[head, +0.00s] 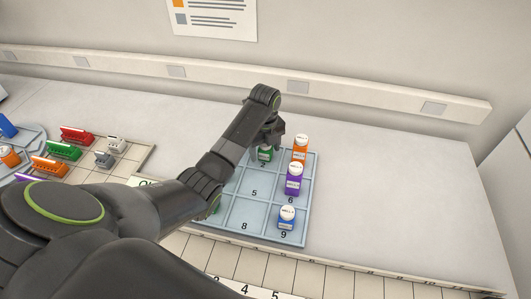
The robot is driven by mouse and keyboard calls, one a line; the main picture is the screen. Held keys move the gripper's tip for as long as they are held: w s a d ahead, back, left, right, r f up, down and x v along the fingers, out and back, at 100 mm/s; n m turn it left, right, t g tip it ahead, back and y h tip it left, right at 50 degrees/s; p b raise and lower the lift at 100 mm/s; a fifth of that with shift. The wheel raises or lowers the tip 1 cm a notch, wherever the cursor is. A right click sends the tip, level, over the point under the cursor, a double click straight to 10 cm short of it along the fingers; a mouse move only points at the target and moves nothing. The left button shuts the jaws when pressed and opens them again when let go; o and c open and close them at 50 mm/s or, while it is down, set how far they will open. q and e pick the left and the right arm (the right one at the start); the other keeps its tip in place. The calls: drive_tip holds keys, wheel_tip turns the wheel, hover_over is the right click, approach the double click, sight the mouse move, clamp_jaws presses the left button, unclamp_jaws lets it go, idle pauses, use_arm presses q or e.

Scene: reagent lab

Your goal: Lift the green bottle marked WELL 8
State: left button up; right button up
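A green bottle (265,155) stands in the compartment marked 2 of a pale blue tray (310,185). Its upper part is covered by my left gripper (272,143), and its label cannot be read. My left gripper points down right at this bottle; its fingertips are too small and hidden to tell whether they are open or shut. A bit of another green thing (215,206) shows beside my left arm at the tray's left side, mostly hidden. My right gripper is not in view.
An orange bottle (300,149) stands close right of the green one. A purple bottle (293,182) is in compartment 6 and a blue bottle (287,218) in 9. Compartments 5 and 8 look empty. Coloured racks (64,151) stand at left. The counter (400,190) right is clear.

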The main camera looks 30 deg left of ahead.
use_arm(q)
drive_tip(key=c, duration=0.7)
